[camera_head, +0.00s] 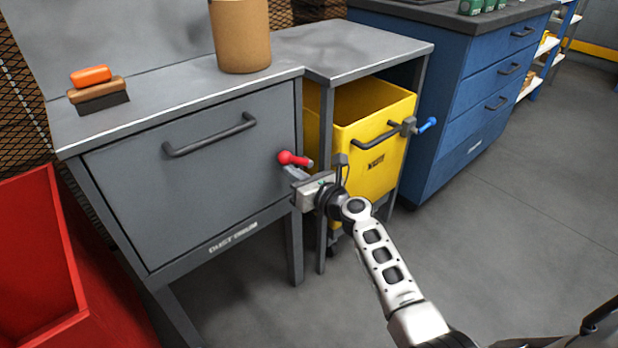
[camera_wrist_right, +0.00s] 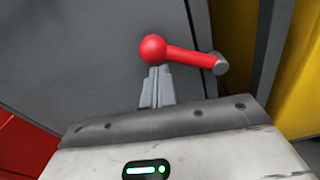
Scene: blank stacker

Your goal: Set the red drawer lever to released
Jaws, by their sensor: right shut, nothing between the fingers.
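The red lever (camera_head: 294,159) sits at the right edge of the grey drawer front (camera_head: 200,175). Its round knob points left and its arm runs slightly down to a grey pivot on the right. In the right wrist view the red lever (camera_wrist_right: 185,54) lies just beyond my fingertips, knob at left. My right gripper (camera_head: 290,170) is shut and empty, with its fingertips (camera_wrist_right: 157,75) right below the knob. I cannot tell whether they touch it. My left gripper is not in view.
A yellow bin (camera_head: 372,150) with a blue lever (camera_head: 427,125) stands right of the drawer. A brush (camera_head: 97,92) and a brown container (camera_head: 240,35) stand on the grey top. A red box (camera_head: 40,265) is at left. Blue drawers (camera_head: 480,95) stand behind; floor at right is clear.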

